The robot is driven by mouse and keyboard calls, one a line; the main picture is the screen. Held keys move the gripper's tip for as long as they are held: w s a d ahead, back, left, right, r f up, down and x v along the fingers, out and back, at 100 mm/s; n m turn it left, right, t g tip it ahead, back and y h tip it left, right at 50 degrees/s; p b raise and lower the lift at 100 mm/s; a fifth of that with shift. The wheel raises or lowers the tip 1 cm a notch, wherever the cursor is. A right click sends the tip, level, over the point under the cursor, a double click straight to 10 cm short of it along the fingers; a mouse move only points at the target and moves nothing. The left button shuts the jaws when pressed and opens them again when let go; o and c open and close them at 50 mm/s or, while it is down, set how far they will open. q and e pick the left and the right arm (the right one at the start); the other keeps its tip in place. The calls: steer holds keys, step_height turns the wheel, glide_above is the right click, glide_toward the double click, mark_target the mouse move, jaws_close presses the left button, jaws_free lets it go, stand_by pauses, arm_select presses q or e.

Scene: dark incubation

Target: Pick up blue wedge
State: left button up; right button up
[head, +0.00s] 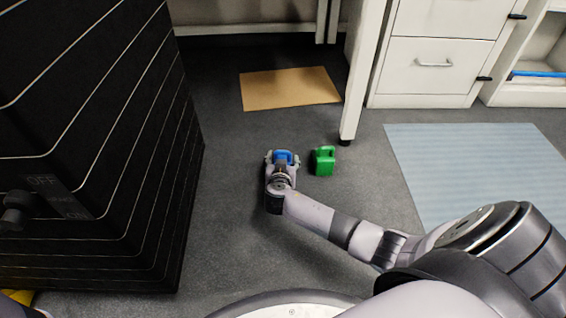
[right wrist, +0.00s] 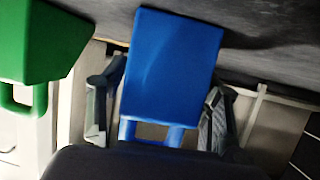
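The blue wedge (head: 284,155) is on the grey floor in the head view, left of a green object. It fills the middle of the right wrist view (right wrist: 170,65), with its handle-like bars toward the palm. My right gripper (head: 282,160) reaches down at it and partly hides it from the head camera. In the right wrist view my right gripper (right wrist: 162,110) is open, with one finger on each side of the wedge. Slim gaps show beside the wedge's handle end; firm contact is not visible. My left gripper is not in view.
A green object with a handle (head: 324,162) stands close to the right of the wedge. A black striped cabinet (head: 130,150) rises at left. A tan mat (head: 290,88), a white table leg (head: 358,85), white drawers (head: 430,70) and a light-blue mat (head: 455,165) lie beyond.

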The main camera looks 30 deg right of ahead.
steer(key=c, duration=1.1)
steer(key=shift+r, duration=0.2)
